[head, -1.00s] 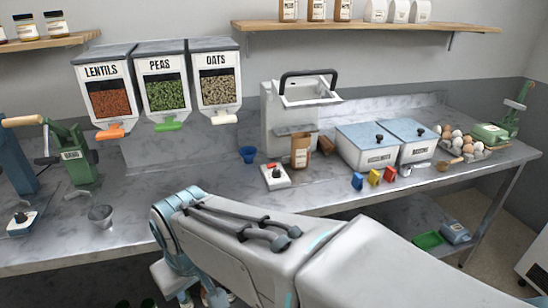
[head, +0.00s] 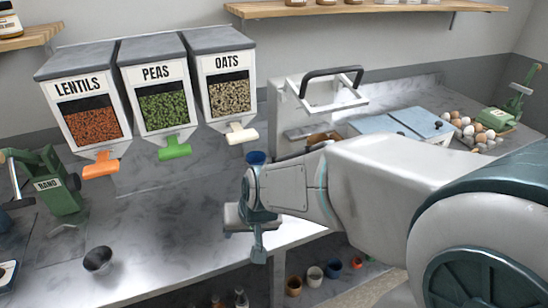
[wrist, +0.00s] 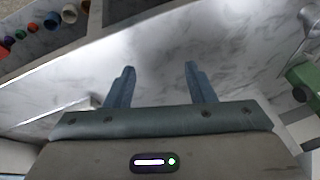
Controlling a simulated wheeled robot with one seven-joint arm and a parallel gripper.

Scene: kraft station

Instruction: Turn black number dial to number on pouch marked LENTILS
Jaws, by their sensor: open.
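No pouch marked LENTILS shows now. The word LENTILS is on a wall bin (head: 85,110) of orange-red lentils with an orange spout. A white device with a dark knob (head: 5,272) is cut off at the left edge of the head view; I cannot tell whether it is the number dial. The middle counter, where another small device with a black knob stood earlier, is hidden behind my arm. My gripper (head: 258,250) hangs near the counter's front edge. In the wrist view my gripper (wrist: 160,70) is open, with nothing between its fingers.
Bins of peas (head: 163,105) and oats (head: 230,95) hang beside the lentils. A green hand mill (head: 55,185) and a dark metal cup (head: 98,260) stand on the left counter. Cups (head: 315,275) sit on the shelf below. The counter between is clear.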

